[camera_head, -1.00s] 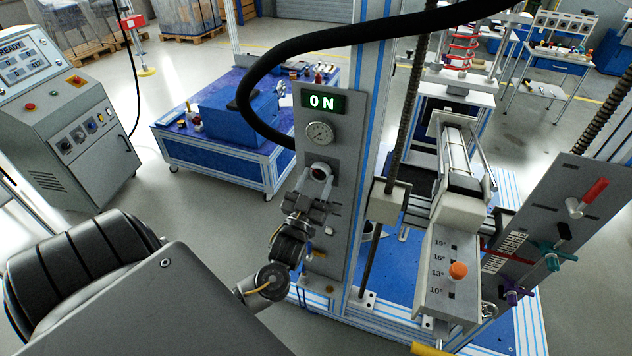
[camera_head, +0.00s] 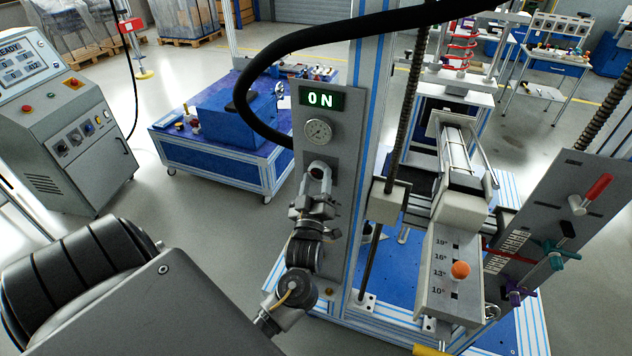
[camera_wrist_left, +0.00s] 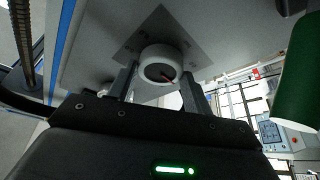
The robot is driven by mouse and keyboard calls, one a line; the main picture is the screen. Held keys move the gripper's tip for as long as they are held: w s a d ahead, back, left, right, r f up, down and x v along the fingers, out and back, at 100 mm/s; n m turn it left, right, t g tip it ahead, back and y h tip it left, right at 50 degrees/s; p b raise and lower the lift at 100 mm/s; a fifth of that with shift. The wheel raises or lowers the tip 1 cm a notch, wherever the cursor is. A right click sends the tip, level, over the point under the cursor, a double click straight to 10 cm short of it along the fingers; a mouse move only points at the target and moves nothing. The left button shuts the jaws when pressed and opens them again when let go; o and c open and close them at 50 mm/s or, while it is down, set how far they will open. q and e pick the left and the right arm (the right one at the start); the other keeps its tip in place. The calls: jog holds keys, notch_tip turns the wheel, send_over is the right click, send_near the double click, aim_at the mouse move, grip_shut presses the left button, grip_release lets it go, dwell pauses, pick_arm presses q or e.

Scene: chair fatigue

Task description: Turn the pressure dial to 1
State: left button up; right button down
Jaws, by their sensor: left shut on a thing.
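The pressure dial (camera_head: 319,168) is a round, pale knob on a grey upright panel (camera_head: 335,222), below a round gauge (camera_head: 318,131) and a green-lit ON display (camera_head: 323,99). My left gripper (camera_head: 318,181) is shut on the dial, with a finger on either side of it. In the left wrist view the dial (camera_wrist_left: 160,64) is a white cylinder with a dark face and a small red mark, between the two fingers (camera_wrist_left: 157,84). I cannot read numbers around the dial. My right gripper is not in view.
A black hose (camera_head: 262,72) arches close above my left arm. A control panel with an orange knob (camera_head: 460,270) and a plate with a red lever (camera_head: 597,188) stand right. A blue workbench (camera_head: 215,160) is behind, and a grey READY console (camera_head: 70,130) stands left.

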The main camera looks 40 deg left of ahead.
pick_arm(q)
jog(key=shift+n, duration=0.3)
jog(key=o, duration=1)
jog(key=b+v, duration=0.4)
jog(key=v, duration=0.7)
jog(key=shift+w, duration=0.1)
